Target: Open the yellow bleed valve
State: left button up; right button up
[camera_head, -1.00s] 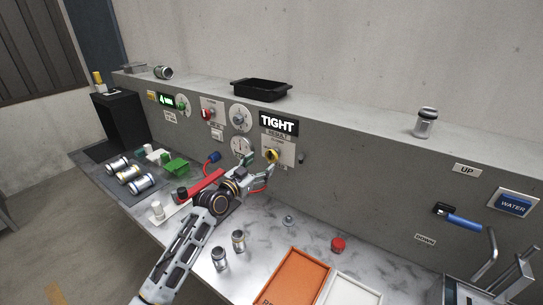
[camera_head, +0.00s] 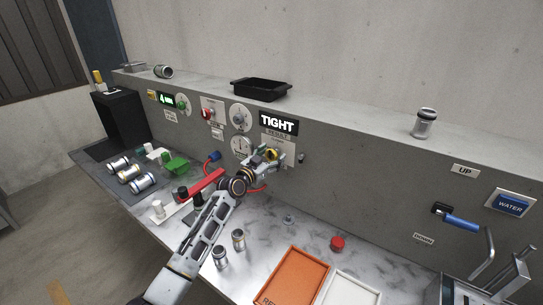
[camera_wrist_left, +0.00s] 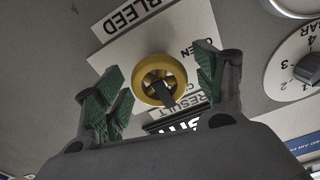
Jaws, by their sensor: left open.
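The yellow bleed valve (camera_wrist_left: 159,80) is a round knob with a dark bar across its middle, on a white plate (camera_wrist_left: 188,27) marked BLEED and OPEN on the wall panel. In the head view the valve (camera_head: 271,154) sits below the TIGHT display (camera_head: 278,123). My left gripper (camera_wrist_left: 156,88) is open, with its green-padded fingers on either side of the valve. There is a gap between each finger and the knob in the wrist view. In the head view my left gripper (camera_head: 270,160) is at the panel and partly covers the valve plate. My right gripper is not seen.
Gauges and a red knob (camera_head: 207,114) are on the panel left of the valve. Metal cylinders (camera_head: 220,257), an orange tray (camera_head: 291,279) and a red cap (camera_head: 337,243) stand on the marble counter.

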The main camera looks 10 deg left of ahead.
pick_arm(q)
jog(key=shift+w, duration=0.1)
jog(key=shift+c, duration=0.4)
jog(key=c, duration=1)
